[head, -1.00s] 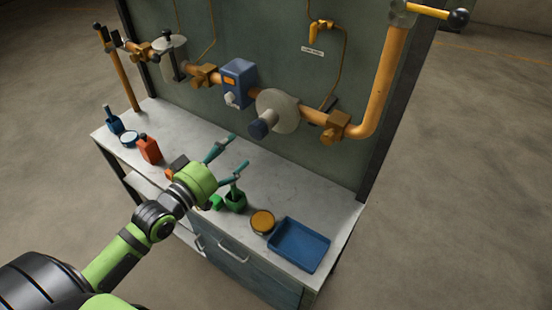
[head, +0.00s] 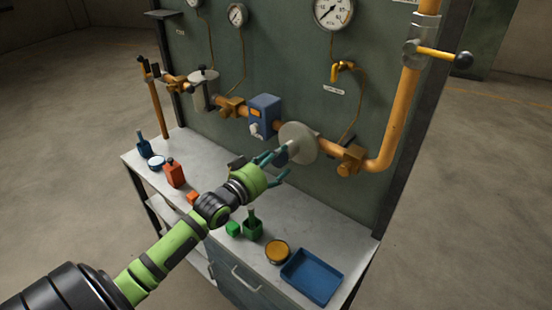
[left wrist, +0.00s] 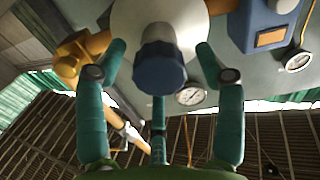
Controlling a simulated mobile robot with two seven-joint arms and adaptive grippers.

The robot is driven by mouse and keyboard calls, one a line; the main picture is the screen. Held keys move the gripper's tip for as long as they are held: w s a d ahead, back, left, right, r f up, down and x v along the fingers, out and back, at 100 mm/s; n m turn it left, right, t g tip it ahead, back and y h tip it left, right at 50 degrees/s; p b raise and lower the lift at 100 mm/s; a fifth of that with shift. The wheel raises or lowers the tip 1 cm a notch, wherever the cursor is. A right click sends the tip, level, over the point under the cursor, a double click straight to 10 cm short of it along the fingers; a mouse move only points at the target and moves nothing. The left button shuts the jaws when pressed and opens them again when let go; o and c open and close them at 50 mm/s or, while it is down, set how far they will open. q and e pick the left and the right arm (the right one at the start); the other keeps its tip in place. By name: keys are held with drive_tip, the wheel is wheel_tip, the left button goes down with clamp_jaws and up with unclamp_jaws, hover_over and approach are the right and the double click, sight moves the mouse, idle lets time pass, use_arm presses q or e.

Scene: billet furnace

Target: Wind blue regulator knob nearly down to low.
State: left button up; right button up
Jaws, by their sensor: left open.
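The dark blue regulator knob (left wrist: 159,67) is in the upper middle of the left wrist view, on the front of a pale grey round regulator body (left wrist: 185,18). In the head view this regulator body (head: 303,142) sits on the orange pipe, and my fingers mostly hide its knob. My left gripper (head: 284,163) is open in front of the regulator, its teal fingers pointing at it. In the left wrist view two fingers of the left gripper (left wrist: 161,50) stand to the left and right of the knob, with visible gaps, and a third is below. My right gripper is not in view.
A blue box (head: 264,112) with an orange window is on the pipe left of the regulator. A yellow-handled valve (head: 437,54) and gauges (head: 334,12) are higher up. Bottles, a yellow-lidded tin (head: 277,250) and a blue tray (head: 312,277) stand on the bench (head: 350,245) below.

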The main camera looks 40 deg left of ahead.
use_arm(q)
drive_tip(key=shift+f, duration=0.1)
drive_tip(key=c, duration=1.1)
drive_tip(key=shift+c, duration=0.2)
drive_tip(key=shift+m, duration=0.6)
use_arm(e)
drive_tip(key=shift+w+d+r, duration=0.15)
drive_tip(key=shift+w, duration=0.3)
use_arm(q)
drive_tip(key=o, duration=1.1)
drive_tip(key=shift+o, duration=0.2)
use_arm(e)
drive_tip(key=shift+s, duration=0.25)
